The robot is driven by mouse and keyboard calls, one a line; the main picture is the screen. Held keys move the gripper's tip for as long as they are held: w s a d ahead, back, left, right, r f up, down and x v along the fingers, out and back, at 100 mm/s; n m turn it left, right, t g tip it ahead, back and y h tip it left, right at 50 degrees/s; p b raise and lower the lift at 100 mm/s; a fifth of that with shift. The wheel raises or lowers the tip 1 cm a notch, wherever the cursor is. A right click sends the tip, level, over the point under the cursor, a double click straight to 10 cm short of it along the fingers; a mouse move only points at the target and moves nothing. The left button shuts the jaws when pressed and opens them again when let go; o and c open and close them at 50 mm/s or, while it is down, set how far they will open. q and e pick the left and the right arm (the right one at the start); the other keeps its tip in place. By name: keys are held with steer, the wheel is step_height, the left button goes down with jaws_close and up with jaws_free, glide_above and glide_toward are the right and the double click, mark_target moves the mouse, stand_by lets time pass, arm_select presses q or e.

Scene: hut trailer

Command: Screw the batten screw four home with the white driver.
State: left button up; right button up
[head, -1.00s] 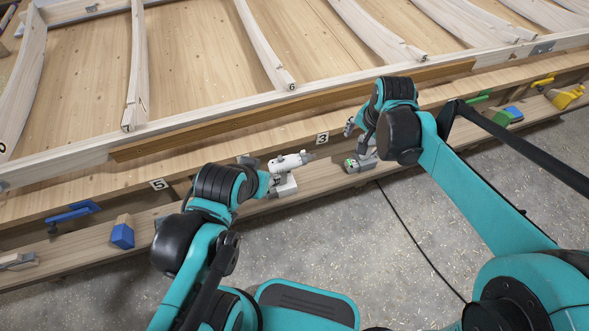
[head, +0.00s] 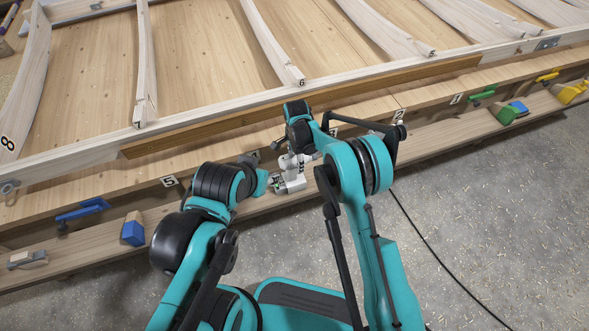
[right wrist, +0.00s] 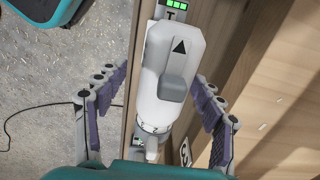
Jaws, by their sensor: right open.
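The white driver (head: 291,172) is by the front ledge in the head view, partly hidden by my arms. In the right wrist view the white driver (right wrist: 170,85) fills the middle, with a black triangle, a grey button and green lights at its far end. My right gripper (right wrist: 158,85) is open, with one finger on each side of the driver and gaps showing. In the head view my right gripper (head: 290,148) is just above it. My left gripper (head: 265,183) is close to the driver's left; its fingers are hidden. I cannot make out batten screw four. The brown batten (head: 240,119) lies along the frame.
A blue clamp (head: 82,210) and a blue-and-wood block (head: 132,230) are on the left of the ledge. Green (head: 508,111) and yellow (head: 570,93) items stand at the right. A black cable (head: 425,240) runs over the floor. Pale ribs cross the panel behind.

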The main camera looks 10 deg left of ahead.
steer(key=f, duration=0.1)
steer(key=f+b, duration=0.1)
steer(key=f, duration=0.1)
steer(key=f+b, duration=0.1)
steer(key=f, duration=0.1)
steer(key=shift+w+a, duration=0.2)
steer(key=shift+a, duration=0.05)
jaws_close()
steer(key=shift+r, duration=0.1)
